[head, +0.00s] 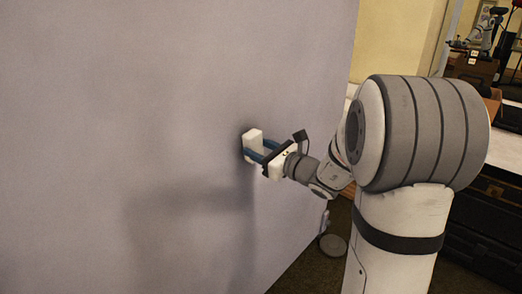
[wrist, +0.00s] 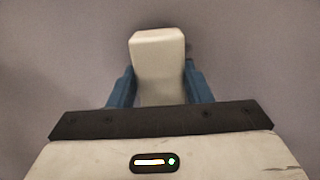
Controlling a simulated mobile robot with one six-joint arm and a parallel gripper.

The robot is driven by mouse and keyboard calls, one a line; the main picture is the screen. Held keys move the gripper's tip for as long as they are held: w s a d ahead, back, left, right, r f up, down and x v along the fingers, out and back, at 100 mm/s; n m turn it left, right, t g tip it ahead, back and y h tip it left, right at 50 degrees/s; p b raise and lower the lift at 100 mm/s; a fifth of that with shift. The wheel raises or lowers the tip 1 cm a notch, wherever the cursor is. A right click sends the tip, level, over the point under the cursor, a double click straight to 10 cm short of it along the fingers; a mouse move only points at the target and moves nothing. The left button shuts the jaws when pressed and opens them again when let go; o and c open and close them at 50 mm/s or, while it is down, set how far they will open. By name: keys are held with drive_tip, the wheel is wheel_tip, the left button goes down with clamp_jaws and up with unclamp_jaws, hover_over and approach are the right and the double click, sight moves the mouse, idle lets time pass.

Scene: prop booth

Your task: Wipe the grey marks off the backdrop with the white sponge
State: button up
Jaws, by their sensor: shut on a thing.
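The white sponge (head: 252,139) is a small block held between the blue fingers of my gripper (head: 261,153). In the wrist view the sponge (wrist: 158,60) stands out past the fingertips of my gripper (wrist: 159,82), with a blue finger on each side. The sponge is at the large grey-lilac backdrop (head: 110,90), close to or touching its surface; I cannot tell which. A soft shadow of the arm falls on the backdrop below and left. I cannot make out any distinct grey marks; the sponge and gripper hide a small patch.
The backdrop's right edge runs down just right of my gripper. Beyond it are a cream wall (head: 398,35), a dark floor and a round grey disc (head: 332,245). Dark cases (head: 487,218) and a cardboard box (head: 475,67) stand at the right. The backdrop left of my gripper is unobstructed.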

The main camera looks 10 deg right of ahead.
drive_tip(key=shift+w+a, duration=0.4)
drive_tip(key=shift+w, duration=0.1)
drive_tip(key=w+d, duration=0.2)
drive_tip(key=d, duration=0.1)
drive_tip(key=shift+w+d+b, duration=0.1)
drive_tip(key=shift+w+b, duration=0.05)
drive_tip(key=shift+b, duration=0.15)
idle(0.3)
